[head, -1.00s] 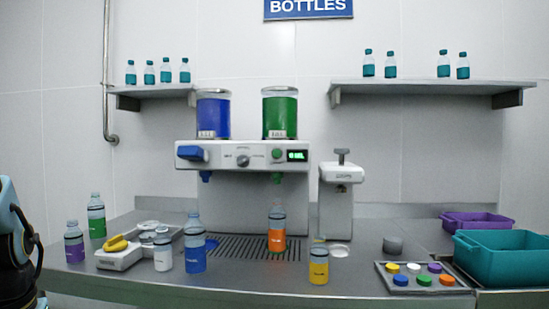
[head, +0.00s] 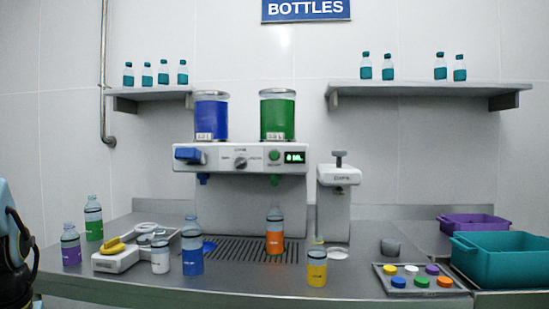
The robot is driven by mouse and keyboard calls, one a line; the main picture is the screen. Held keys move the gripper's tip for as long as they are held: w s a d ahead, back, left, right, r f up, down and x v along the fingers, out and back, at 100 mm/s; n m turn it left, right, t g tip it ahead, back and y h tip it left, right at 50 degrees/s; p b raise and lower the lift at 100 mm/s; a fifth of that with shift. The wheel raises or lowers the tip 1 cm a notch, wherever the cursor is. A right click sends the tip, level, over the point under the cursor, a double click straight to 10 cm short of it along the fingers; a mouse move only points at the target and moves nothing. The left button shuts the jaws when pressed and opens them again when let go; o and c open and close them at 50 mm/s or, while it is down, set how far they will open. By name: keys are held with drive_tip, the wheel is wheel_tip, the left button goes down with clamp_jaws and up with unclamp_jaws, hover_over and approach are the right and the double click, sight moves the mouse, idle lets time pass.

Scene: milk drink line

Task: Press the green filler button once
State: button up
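The green filler button (head: 274,155) is on the front panel of the white filler machine (head: 215,157), left of a small lit green display (head: 295,157). Above it stands a clear tank of green liquid (head: 277,118), and below it is a green nozzle (head: 275,180). A bottle with an orange label (head: 275,238) stands upright on the drip grate under that nozzle. A dark part of my arm shows at the left edge. My gripper is not in view, and nothing is seen touching the button.
A blue tank (head: 211,120) and blue lever (head: 189,154) are on the machine's left. Blue-label (head: 192,261) and yellow-label (head: 317,272) bottles stand in front. A capping press (head: 338,177) stands right of the machine. A cap tray (head: 450,291) and teal crate (head: 505,262) are at right.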

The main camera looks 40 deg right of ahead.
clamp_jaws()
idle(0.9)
